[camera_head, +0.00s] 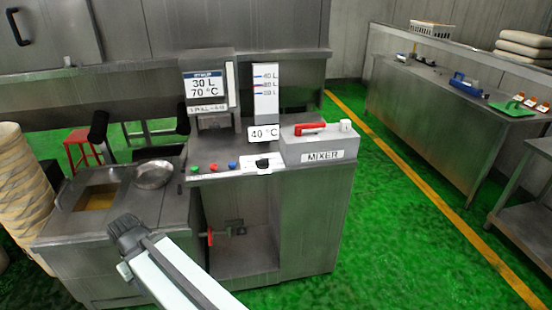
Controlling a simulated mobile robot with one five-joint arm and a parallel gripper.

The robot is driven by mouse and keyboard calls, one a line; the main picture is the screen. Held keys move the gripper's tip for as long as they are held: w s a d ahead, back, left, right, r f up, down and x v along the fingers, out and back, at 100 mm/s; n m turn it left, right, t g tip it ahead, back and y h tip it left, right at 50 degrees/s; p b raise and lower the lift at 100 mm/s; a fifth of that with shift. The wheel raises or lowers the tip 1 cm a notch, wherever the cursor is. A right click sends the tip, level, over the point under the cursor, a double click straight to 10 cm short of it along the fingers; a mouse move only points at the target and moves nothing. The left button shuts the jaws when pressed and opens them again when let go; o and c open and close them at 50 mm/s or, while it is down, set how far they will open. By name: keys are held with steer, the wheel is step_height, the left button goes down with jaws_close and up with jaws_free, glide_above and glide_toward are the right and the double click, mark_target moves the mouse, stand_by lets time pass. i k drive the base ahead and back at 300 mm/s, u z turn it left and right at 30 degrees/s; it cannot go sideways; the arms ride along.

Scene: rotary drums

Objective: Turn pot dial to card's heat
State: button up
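The card (205,88) stands on the metal housing at the back of the machine and reads 30 L and 70 °C; its lowest line is too small to read. The pot dial (263,163) is a small black knob on a white plate at the counter's front edge. A white readout (263,133) behind it shows 40 °C. The dial's pointer is too small to read. My white arm comes in from the bottom, and its dark end (127,233) is at lower left, well apart from the dial. No fingers can be made out there.
Red, green and blue buttons (213,167) sit left of the dial. The MIXER box (318,146) with a red lever is to its right. A volume scale (265,92) stands behind. A metal bowl (153,175) and stacked tubs (22,185) are at left.

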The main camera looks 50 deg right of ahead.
mark_target(261, 164)
steer(key=z, duration=0.2)
steer(key=i, duration=1)
steer(key=u, duration=0.1)
